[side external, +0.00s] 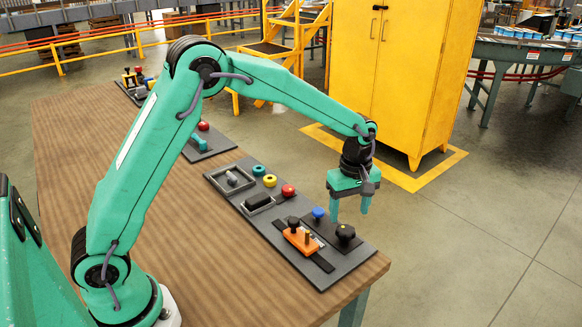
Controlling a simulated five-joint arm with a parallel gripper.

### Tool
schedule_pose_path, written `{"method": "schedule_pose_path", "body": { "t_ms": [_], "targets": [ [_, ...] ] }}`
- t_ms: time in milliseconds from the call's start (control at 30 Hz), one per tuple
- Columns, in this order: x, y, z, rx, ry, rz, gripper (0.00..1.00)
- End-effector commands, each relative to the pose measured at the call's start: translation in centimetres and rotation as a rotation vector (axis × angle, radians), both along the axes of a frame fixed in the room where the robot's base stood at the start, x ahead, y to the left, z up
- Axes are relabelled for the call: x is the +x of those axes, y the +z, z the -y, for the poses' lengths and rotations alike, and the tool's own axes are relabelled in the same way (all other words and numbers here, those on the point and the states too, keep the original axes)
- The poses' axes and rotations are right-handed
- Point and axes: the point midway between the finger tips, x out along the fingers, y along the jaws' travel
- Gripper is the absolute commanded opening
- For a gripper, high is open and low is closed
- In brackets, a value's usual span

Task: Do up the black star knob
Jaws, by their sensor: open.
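A black knob (345,232) with a lobed, star-like outline sits on a dark base near the right end of the grey panel (318,276). My gripper (350,206) points down above this knob, with its two green fingers apart and nothing between them. The fingertips appear clear of the knob, but the exact gap is hard to judge from this side. A smaller black knob (293,223) stands at the orange block (301,240) to the left. The knob's thread and seating are hidden.
A blue knob (318,213) stands close to the left of the gripper. Red (288,191), yellow (270,181) and green (259,170) buttons line the panel's far edge. A black handle (258,201) lies further left. The bench top (200,240) is bare in front.

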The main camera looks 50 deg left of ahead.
Motion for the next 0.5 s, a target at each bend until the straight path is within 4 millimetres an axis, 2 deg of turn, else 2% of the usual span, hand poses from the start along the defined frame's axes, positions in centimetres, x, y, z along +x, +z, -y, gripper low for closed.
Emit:
{"method": "schedule_pose_path", "body": {
  "t_ms": [300,500],
  "targets": [
    [-0.1,-4.0,0.0,0.001,-0.001,-0.003,0.64],
    [0.0,-5.6,0.0,0.0,-0.001,-0.001,0.64]
  ]
}}
